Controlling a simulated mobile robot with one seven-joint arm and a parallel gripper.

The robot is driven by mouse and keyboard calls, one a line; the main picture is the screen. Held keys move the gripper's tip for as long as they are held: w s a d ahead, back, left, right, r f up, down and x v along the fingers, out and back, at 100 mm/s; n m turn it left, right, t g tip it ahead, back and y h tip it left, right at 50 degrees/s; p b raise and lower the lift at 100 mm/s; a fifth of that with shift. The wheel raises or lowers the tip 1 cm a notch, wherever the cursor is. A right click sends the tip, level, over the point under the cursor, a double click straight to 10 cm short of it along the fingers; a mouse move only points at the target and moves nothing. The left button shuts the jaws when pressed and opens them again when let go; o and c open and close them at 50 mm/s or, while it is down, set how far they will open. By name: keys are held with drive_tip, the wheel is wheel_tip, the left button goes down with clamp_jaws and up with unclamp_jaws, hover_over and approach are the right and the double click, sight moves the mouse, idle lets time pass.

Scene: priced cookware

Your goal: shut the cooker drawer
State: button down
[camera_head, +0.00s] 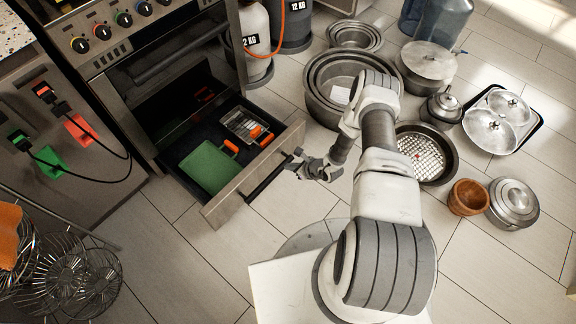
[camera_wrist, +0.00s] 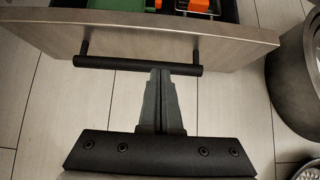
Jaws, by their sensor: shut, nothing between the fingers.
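The cooker drawer (camera_head: 222,206) is pulled open below the cooker (camera_head: 157,63). It holds a green board (camera_head: 208,167) and a grater-like metal item with orange parts (camera_head: 241,124). The drawer front also shows in the wrist view (camera_wrist: 235,48), with a black bar handle (camera_wrist: 110,64) across it. My gripper (camera_head: 304,166) is at the outer side of the drawer front, by the handle. In the wrist view its fingers (camera_wrist: 159,76) are together and empty, with their tips at the handle's middle. I cannot tell whether they touch it.
Nested steel pots (camera_head: 318,98) stand close to the drawer's right. A perforated pan (camera_head: 437,170), wooden bowl (camera_head: 467,197) and lidded pot (camera_head: 513,204) lie farther right. Wire baskets (camera_head: 92,282) are at lower left. The tiled floor before the drawer is clear.

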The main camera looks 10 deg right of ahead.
sight(268, 160)
drive_tip(key=b+x, duration=0.1)
drive_tip(key=x, duration=0.2)
drive_tip(key=b+x, duration=0.2)
drive_tip(key=x, duration=0.1)
drive_tip(key=w+r+b+x, duration=0.1)
drive_tip(key=x, duration=0.2)
drive_tip(key=shift+w+a, duration=0.1)
drive_tip(key=shift+a, duration=0.35)
drive_tip(key=shift+w+a+r+b, duration=0.1)
drive_tip(key=shift+w+a+b, duration=0.3)
drive_tip(key=shift+w, duration=0.15)
